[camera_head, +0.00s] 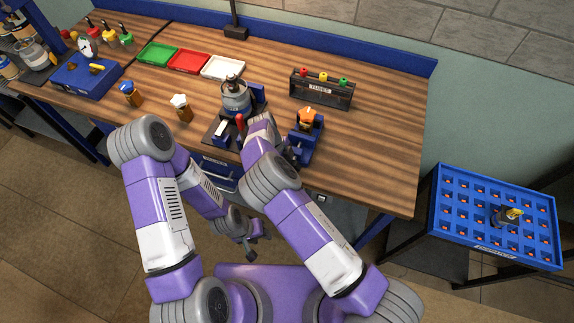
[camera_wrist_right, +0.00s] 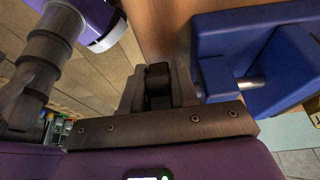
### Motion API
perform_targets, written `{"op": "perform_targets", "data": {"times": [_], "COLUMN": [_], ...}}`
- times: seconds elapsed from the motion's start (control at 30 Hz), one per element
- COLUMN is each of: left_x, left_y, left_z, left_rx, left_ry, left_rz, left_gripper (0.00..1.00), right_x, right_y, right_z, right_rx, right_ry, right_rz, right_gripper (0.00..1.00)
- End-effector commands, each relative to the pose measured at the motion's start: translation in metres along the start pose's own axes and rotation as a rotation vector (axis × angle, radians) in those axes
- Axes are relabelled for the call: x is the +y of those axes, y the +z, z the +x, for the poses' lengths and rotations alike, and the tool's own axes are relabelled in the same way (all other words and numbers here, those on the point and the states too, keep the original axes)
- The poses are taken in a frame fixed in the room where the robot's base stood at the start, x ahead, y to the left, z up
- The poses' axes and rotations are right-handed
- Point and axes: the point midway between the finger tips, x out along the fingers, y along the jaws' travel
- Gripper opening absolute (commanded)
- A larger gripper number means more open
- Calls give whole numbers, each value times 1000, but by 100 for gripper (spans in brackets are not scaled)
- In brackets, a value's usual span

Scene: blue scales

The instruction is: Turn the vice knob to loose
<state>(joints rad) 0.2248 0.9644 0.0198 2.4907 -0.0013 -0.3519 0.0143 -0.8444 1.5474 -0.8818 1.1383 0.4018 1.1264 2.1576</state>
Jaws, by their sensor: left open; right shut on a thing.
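The blue vice (camera_head: 303,147) stands at the front edge of the wooden bench, with an orange piece (camera_head: 309,118) at its top. The vice (camera_wrist_right: 240,48) fills the right side of the right wrist view, with a silver rod showing. My right gripper (camera_wrist_right: 158,85) is beside the vice, its fingers shut on a dark block, which looks like the vice knob (camera_wrist_right: 158,72). In the head view my right arm hides the fingertips and the knob. My left gripper (camera_head: 250,245) is open and empty, hanging low in front of the bench.
A grey pot-like device (camera_head: 236,98) and a red-handled tool (camera_head: 240,122) stand left of the vice. A tube rack (camera_head: 322,88) is behind it. Green, red and white trays (camera_head: 188,62) lie further back. A blue crate (camera_head: 470,232) stands right of the bench. The bench's right part is clear.

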Motion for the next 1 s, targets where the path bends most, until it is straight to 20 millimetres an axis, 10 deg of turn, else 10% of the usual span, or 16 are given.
{"op": "perform_targets", "data": {"times": [0.07, 0.1, 0.13, 0.47, 1.0], "left_x": [0, 0, 0, 0, -4], "left_y": [0, 0, 0, 0, 0], "left_z": [0, 0, 0, 1, 10], "left_rx": [0, 0, 0, 0, 0], "left_ry": [0, 0, 0, 0, 0], "left_rz": [0, 0, 0, 0, 0], "left_gripper": [43, 43, 43, 43, 43], "right_x": [0, 0, 0, 0, 0], "right_y": [-1, -1, -1, 0, 0], "right_z": [2, 2, 2, -2, -72], "right_rx": [4, 4, 4, 0, 2], "right_ry": [1, 1, 2, 1, 2], "right_rz": [0, 0, 0, -1, 0], "right_gripper": [0, 30, 34, 34, 34]}}
